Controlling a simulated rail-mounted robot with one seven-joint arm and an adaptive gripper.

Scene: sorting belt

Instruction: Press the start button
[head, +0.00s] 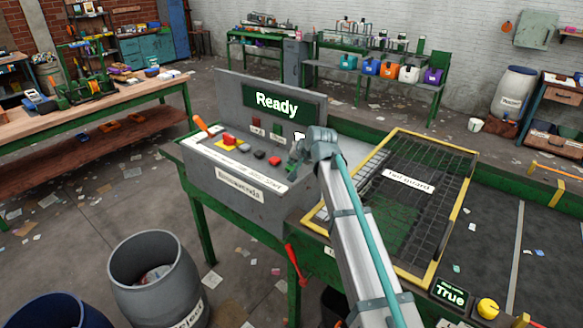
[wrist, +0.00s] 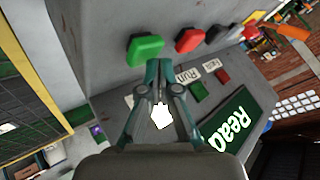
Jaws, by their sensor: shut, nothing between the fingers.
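The grey control console (head: 225,180) carries a row of buttons and a display (head: 276,103) reading "Ready". In the wrist view a green button (wrist: 145,49) sticks out of the panel, with a red button (wrist: 189,40) beside it. No start label is readable on either. My gripper (wrist: 166,66) is shut and empty. Its tips are just below and right of the green button in that view; whether they touch the panel I cannot tell. In the head view my gripper (head: 293,158) is at the right end of the button row, and my wrist hides part of the panel there.
Other controls include a red button (head: 275,161), a dark button (head: 260,155), a red knob on yellow (head: 229,139) and an orange-handled lever (head: 201,124). A yellow-framed mesh guard (head: 455,210) stands right of the console. A grey barrel (head: 150,270) stands in front.

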